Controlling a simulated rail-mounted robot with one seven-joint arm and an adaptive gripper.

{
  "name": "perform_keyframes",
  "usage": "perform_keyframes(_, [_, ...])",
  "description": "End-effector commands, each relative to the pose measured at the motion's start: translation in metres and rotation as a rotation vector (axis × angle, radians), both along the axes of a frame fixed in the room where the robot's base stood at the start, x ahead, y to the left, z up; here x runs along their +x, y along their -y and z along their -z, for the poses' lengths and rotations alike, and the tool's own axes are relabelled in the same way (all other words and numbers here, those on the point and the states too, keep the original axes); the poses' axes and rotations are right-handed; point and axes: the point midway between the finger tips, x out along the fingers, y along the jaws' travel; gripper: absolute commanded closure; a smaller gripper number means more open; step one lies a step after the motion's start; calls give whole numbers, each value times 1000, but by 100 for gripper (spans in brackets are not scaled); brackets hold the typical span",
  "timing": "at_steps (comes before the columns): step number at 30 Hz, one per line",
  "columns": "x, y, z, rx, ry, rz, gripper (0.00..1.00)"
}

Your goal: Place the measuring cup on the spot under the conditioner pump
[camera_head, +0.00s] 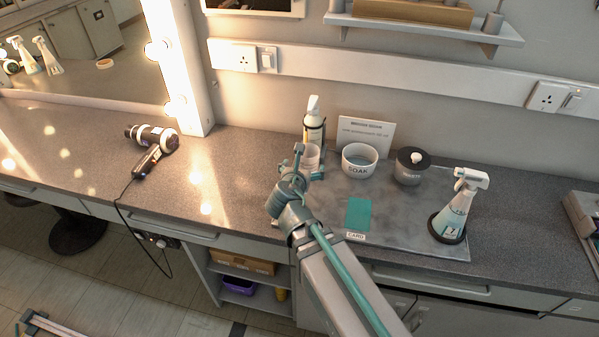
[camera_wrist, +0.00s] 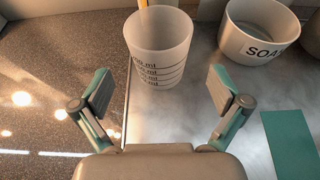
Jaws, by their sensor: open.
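The measuring cup (camera_wrist: 160,48) is a frosted, see-through cup with black ml marks, upright on the counter mat. In the head view the cup (camera_head: 311,153) stands just in front of the pump bottle (camera_head: 314,128), which has a white top and a dark label band. My gripper (camera_wrist: 160,92) is open and empty, its two fingers spread on the near side of the cup, not around it. In the head view my gripper (camera_head: 307,164) partly hides the cup. The spot under the pump cannot be made out. A thin orange strip shows at the cup's far rim in the wrist view.
A white SOAK bowl (camera_head: 360,160) stands right of the cup, then a dark-lidded jar (camera_head: 411,165). A teal card (camera_head: 358,213) lies in front of the bowl. A spray bottle (camera_head: 456,208) stands far right, a hair dryer (camera_head: 151,142) left. Counter between dryer and mat is clear.

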Motion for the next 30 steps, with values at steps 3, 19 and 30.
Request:
perform_keyframes(3, [-3, -2, -11, -3, -3, 1, 2])
perform_keyframes(19, [-26, -5, -20, -3, -2, -2, 2])
perform_keyframes(30, [-39, -7, -26, -4, -3, 2, 2])
